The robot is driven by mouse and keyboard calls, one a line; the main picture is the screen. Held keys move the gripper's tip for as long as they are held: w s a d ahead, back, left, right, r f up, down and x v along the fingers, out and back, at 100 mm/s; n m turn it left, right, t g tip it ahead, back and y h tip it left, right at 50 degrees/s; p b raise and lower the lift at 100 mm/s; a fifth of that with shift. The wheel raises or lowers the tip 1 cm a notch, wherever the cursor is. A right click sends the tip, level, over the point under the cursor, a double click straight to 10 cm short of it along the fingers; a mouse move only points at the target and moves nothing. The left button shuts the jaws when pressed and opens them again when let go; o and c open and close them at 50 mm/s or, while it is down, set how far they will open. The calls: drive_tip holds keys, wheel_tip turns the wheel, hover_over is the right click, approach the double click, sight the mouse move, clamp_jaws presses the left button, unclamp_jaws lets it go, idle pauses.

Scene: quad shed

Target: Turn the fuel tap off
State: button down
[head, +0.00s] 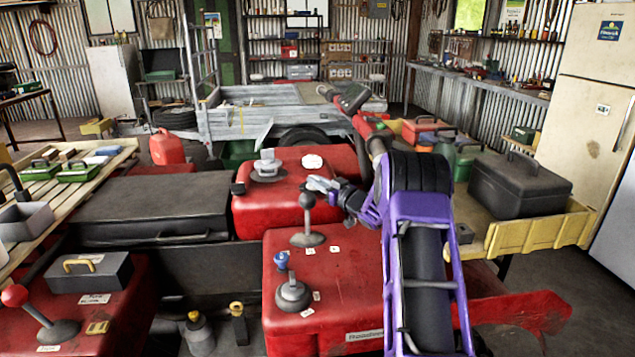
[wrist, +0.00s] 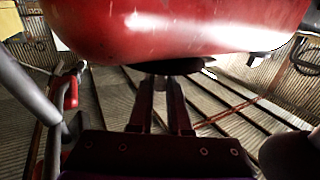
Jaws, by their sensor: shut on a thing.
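My gripper (head: 322,185) is at the right side of the red bodywork (head: 335,160) of the quad, below the handlebar, in the head view. In the wrist view my gripper (wrist: 161,82) points at the underside of a red body (wrist: 180,25). Its two dark fingers are close together on a small dark part (wrist: 162,70) just below that body. The part is in shadow and mostly hidden by the fingers. I cannot make out its handle direction, or tell for certain that it is the fuel tap.
The handlebar (head: 352,97) rises just beyond my gripper. A grey bar (wrist: 28,95) and a red lever (wrist: 71,92) are at the left in the wrist view. A black case (head: 520,184) stands right.

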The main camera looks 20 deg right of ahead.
drive_tip(key=shift+y, duration=0.3)
drive_tip(key=shift+d+n+g+y+p, duration=0.15)
drive_tip(key=shift+n+g+y+p, duration=0.15)
drive_tip(key=shift+n+y+p, duration=0.25)
drive_tip(key=shift+w+n+g+y, duration=0.1)
drive_tip(key=shift+n+g+y, duration=0.6)
drive_tip(key=shift+n+y, duration=0.4)
drive_tip(key=shift+d+f+n+g+y+b, duration=0.1)
drive_tip(key=shift+n+g+y+b, duration=0.25)
drive_tip(key=shift+n+g+y, duration=0.7)
drive_tip(key=shift+y, duration=0.4)
drive_tip(key=shift+w+n+g+y+b, duration=0.1)
drive_tip(key=shift+n+g+y+b, duration=0.2)
drive_tip(key=shift+g+y+b, duration=0.2)
drive_tip(key=c, duration=0.9)
unclamp_jaws()
drive_tip(key=shift+o, duration=0.2)
